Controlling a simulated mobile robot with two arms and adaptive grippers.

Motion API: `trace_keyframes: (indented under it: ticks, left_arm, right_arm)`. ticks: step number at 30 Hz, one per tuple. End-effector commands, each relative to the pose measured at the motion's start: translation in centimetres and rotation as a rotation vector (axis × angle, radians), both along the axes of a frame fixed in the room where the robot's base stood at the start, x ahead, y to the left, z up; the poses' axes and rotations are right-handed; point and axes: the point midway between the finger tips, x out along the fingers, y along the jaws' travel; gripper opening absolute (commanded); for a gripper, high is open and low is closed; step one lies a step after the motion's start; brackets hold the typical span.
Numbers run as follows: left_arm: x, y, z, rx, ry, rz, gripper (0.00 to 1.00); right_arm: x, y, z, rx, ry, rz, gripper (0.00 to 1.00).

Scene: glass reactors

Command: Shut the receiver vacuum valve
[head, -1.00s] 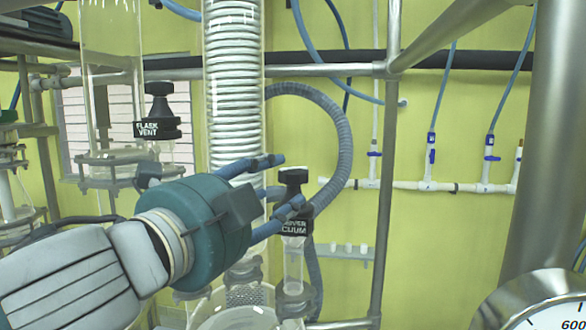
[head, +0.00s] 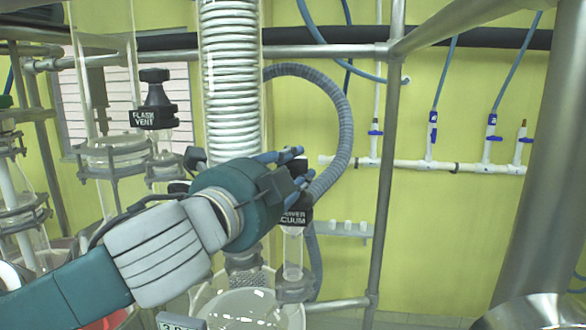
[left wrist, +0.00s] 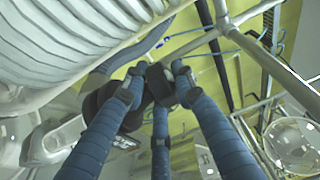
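The receiver vacuum valve has a black knob with a white label, "VACUUM" partly readable (head: 293,217), on a clear glass neck right of the coil column. My left gripper (head: 300,167) is at the knob's top, and its fingers hide most of the handle. In the left wrist view its three blue fingers (left wrist: 158,78) come together around the black knob (left wrist: 108,105). Only small gaps show there, and I cannot tell whether the fingers press on it. The knob's turn angle is hidden. My right gripper is not in view.
The glass coil column (head: 230,80) stands close left of the valve. A grey ribbed hose (head: 345,130) arches behind it. The flask vent valve (head: 154,105) is at the left. A steel frame post (head: 385,220) rises to the right, with a white pipe with blue taps (head: 430,165) beyond.

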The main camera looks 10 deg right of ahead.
Motion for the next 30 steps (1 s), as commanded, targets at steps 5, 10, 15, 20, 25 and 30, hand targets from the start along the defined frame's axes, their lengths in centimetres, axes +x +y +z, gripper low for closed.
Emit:
trace_keyframes:
  ticks: [5,10,15,20,25,30]
  left_arm:
    - [0.13,0.09,-0.26,0.004,0.006,-0.015,0.0]
    - [0.26,0.17,-0.41,0.007,0.009,-0.125,0.0]
    - [0.17,0.05,-0.51,0.011,0.008,-0.261,0.0]
    - [0.07,-0.01,-0.51,0.009,0.006,-0.33,0.0]
    - [-0.04,-0.06,-0.48,0.005,0.007,-0.351,0.0]
    - [-0.06,-0.07,-0.5,0.005,0.009,-0.351,0.0]
  right_arm:
    - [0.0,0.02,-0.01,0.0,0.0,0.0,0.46]
    - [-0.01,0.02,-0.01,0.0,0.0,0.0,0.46]
    - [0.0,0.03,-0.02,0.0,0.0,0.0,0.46]
    - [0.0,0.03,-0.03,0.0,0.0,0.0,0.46]
    - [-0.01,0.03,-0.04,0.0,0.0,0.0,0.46]
    - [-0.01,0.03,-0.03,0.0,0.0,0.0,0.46]
